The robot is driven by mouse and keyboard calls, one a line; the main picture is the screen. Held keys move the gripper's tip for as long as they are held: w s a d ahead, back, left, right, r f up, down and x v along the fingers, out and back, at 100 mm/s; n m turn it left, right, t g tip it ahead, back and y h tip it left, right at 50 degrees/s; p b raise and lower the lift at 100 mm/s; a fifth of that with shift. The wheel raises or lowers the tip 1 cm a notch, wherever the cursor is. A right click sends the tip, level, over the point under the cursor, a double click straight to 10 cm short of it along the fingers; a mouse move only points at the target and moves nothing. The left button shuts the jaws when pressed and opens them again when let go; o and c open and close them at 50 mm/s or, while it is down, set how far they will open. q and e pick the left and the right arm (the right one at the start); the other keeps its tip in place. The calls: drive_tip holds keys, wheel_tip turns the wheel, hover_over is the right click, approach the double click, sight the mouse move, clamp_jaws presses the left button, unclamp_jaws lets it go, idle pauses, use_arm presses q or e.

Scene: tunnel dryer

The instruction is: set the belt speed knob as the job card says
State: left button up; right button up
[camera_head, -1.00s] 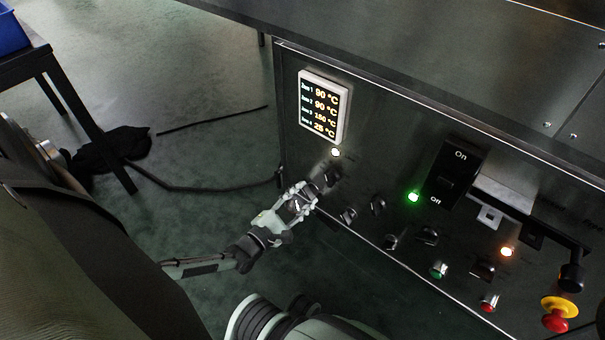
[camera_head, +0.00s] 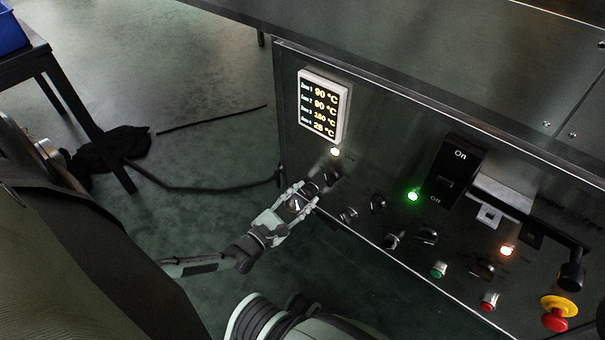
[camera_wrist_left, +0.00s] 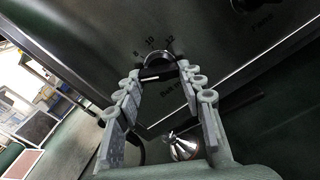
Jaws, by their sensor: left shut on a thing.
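The belt speed knob (camera_wrist_left: 157,62) is a dark round knob with a bright rim, in the left wrist view. The scale marks 8, 10 and 12 show around its far side, and part of a "Belt" label shows below it. My left gripper (camera_wrist_left: 158,76) has its fingertips on either side of the knob, shut on it. In the head view my left gripper (camera_head: 306,190) reaches the panel's lower left, at the knob below the lit white lamp; its fingers partly hide that knob. The knob's exact setting is not readable. No job card is recognisable. My right gripper is not in view.
A temperature display (camera_head: 322,105) sits above the gripper. Several other dark knobs (camera_head: 378,203), a large On/Off switch (camera_head: 455,172), lit lamps and a red emergency button (camera_head: 556,318) lie to the right. A cable (camera_head: 200,187) lies on the floor.

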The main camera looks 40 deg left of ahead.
use_arm(q)
drive_tip(key=o, duration=1.1)
drive_tip(key=shift+s, duration=0.15)
drive_tip(key=s, duration=0.8)
drive_tip(key=s+a, duration=0.1)
drive_tip(key=s, duration=0.2)
drive_tip(key=shift+s, duration=0.4)
